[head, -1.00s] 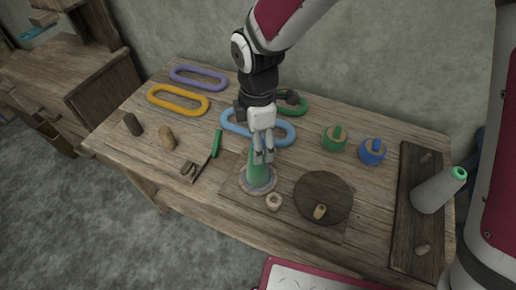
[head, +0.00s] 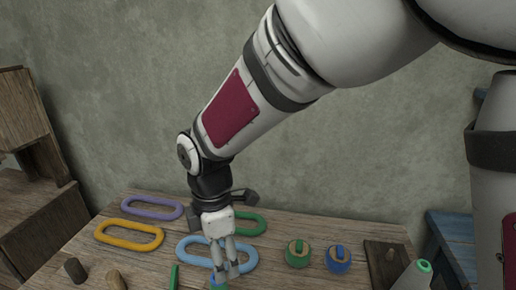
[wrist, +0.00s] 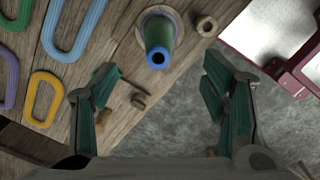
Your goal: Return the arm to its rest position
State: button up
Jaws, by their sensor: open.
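My gripper (head: 226,268) hangs at the end of my arm over the front middle of the wooden table, low in the head view. In the wrist view its two green-padded fingers (wrist: 160,92) are spread wide with nothing between them. A green cone with a blue tip (wrist: 160,35) stands upright on a round base in the wrist view, beyond the fingertips and apart from them. In the head view only its tip (head: 218,283) shows at the bottom edge, by the fingertips; the rest is cut off.
Purple (head: 152,207), yellow (head: 129,236), blue (head: 190,252) and green (head: 247,224) loops lie on the table (head: 290,221). Green (head: 297,261) and blue (head: 338,266) spools stand right of my gripper. A grey yarn cone (head: 410,278) is at the right. Open space lies above the table before the wall.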

jog(key=d+r+m+t+p, duration=0.1)
jog(key=d+r+m, duration=0.5)
jog(key=d+r, duration=0.3)
jog(key=s+d+r+m+t+p, duration=0.1)
jog(key=s+d+r+m, duration=0.3)
jog(key=s+d+m, duration=0.4)
jog(key=s+d+r+m+t+p, duration=0.2)
jog(key=s+d+r+m, duration=0.2)
jog(key=s+d+m, duration=0.4)
jog(key=d+m, duration=0.1)
jog(key=d, duration=0.3)
jog(key=shift+d+r+m, duration=0.25)
jog(key=shift+d+m, duration=0.1)
jog(key=shift+m, duration=0.05)
